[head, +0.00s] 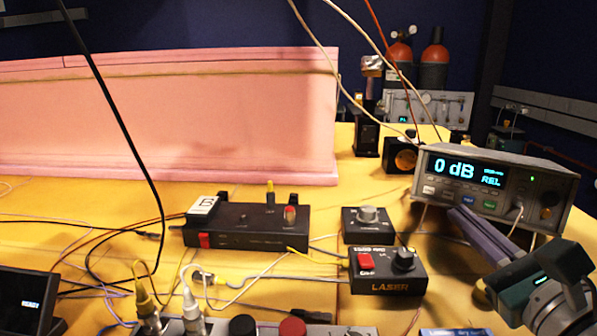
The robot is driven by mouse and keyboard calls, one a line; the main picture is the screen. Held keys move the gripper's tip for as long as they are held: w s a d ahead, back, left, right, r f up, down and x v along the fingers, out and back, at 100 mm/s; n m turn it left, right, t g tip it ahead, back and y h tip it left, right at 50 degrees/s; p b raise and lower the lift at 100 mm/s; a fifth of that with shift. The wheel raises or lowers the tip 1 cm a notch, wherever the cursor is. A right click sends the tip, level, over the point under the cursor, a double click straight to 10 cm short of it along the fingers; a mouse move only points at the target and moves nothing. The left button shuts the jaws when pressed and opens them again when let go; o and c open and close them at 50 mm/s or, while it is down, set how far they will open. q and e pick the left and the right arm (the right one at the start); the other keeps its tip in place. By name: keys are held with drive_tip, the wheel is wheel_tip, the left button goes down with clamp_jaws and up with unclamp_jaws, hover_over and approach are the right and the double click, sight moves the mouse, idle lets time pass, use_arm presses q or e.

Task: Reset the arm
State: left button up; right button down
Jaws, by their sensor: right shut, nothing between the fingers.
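My right arm comes in at the lower right. Its dark wrist shows there, and my right gripper (459,213) points up and to the left from it. The gripper's long grey-purple fingers are together with nothing between them. The fingertips are in front of the lower left part of a meter reading "0 dB REL" (495,182); whether they touch it I cannot tell. A black box labelled LASER (388,283), with a red switch and a black knob, is to the left of the gripper and apart from it. My left gripper is not in view.
A pink foam wall (165,115) stands at the back left. A black box with switches (248,237) and a small knob box (367,225) sit on the yellow table (365,185). Cables cross the left and middle. Red cylinders (433,65) stand at the back.

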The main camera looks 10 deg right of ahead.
drive_tip(key=s+a+n+g+y+p, duration=0.1)
drive_tip(key=a+n, duration=0.2)
drive_tip(key=s+a+n+g+y+p, duration=0.1)
drive_tip(key=a+n+y+p, duration=0.1)
drive_tip(key=a+n, duration=0.1)
drive_tip(key=s+a+n+g+y+p, duration=0.1)
drive_tip(key=a+n+g, duration=0.1)
drive_tip(key=a+n, duration=0.1)
drive_tip(key=shift+s+a+r+n, duration=0.25)
drive_tip(key=shift+s+r+n, duration=0.15)
drive_tip(key=shift+n, duration=0.5)
drive_tip(key=s+a+n+g+p, duration=0.1)
drive_tip(key=s+n, duration=0.1)
drive_tip(key=n, duration=0.1)
drive_tip(key=s+a+n+g+p, duration=0.1)
drive_tip(key=n, duration=0.2)
drive_tip(key=s+a+n+g+y+p, duration=0.1)
drive_tip(key=s+a+n+g, duration=0.1)
drive_tip(key=shift+s+n+p, duration=0.35)
drive_tip(key=shift+n, duration=0.05)
drive_tip(key=s+d+r+n+g+h+p, duration=0.2)
drive_tip(key=s+r+n+g+p, duration=0.15)
drive_tip(key=s+n, duration=0.4)
drive_tip(key=s+d+r+n+g+h+p, duration=0.2)
drive_tip(key=s+d+n+g+p, duration=0.15)
drive_tip(key=s+n, duration=0.35)
wheel_tip(320, 180, up, 36)
drive_tip(key=m+p, duration=0.1)
drive_tip(key=p, duration=3.5)
drive_tip(key=shift+s+a, duration=0.4)
